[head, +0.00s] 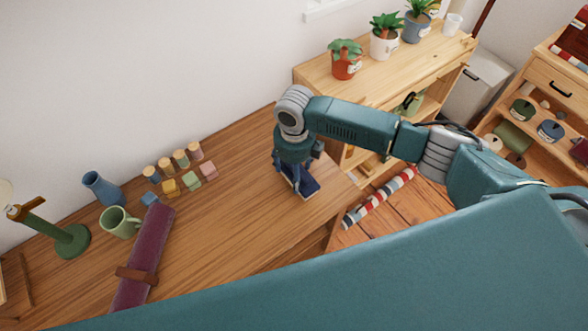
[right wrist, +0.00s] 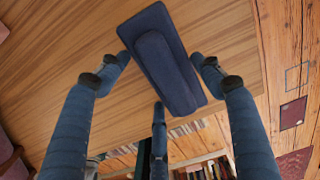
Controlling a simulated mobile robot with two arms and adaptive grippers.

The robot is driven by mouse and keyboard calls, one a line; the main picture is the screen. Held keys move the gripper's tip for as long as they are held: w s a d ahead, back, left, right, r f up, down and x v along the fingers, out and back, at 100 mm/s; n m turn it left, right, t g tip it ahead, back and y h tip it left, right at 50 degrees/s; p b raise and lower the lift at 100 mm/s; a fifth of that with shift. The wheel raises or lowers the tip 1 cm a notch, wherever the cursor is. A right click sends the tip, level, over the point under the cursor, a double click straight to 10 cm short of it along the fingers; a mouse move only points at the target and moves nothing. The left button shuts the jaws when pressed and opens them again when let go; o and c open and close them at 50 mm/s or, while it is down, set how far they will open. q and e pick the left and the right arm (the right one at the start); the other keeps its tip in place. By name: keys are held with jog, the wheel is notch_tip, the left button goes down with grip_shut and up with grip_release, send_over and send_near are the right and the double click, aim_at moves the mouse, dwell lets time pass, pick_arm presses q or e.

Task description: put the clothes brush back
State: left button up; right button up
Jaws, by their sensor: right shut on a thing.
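The clothes brush (right wrist: 167,72) shows in the right wrist view as a dark blue raised bar over a flat dark blue oblong. I cannot tell whether the flat part belongs to the brush or lies under it. In the head view the dark blue shape (head: 306,183) is at the right end of the wooden desk, partly hidden by my right gripper (head: 296,182). My right gripper (right wrist: 160,75) is shut on the brush, pointing down, with fingers on both sides of it. How far it is above the desk is unclear. My left gripper is not in view.
The desk (head: 235,225) holds a maroon roll (head: 148,248), a green mug (head: 119,222), a blue vase (head: 102,188), a green lamp stand (head: 70,240) and several small coloured blocks (head: 182,172). A shelf (head: 315,78) with potted plants stands behind. The desk's middle is clear.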

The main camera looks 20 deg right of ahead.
jog(key=shift+f, duration=0.15)
jog(key=o, duration=1.2)
jog(key=shift+r, duration=0.6)
notch_tip(320, 180, up, 11)
jog(key=b, duration=0.2)
jog(key=shift+r+b, duration=0.1)
jog(key=shift+b, duration=0.25)
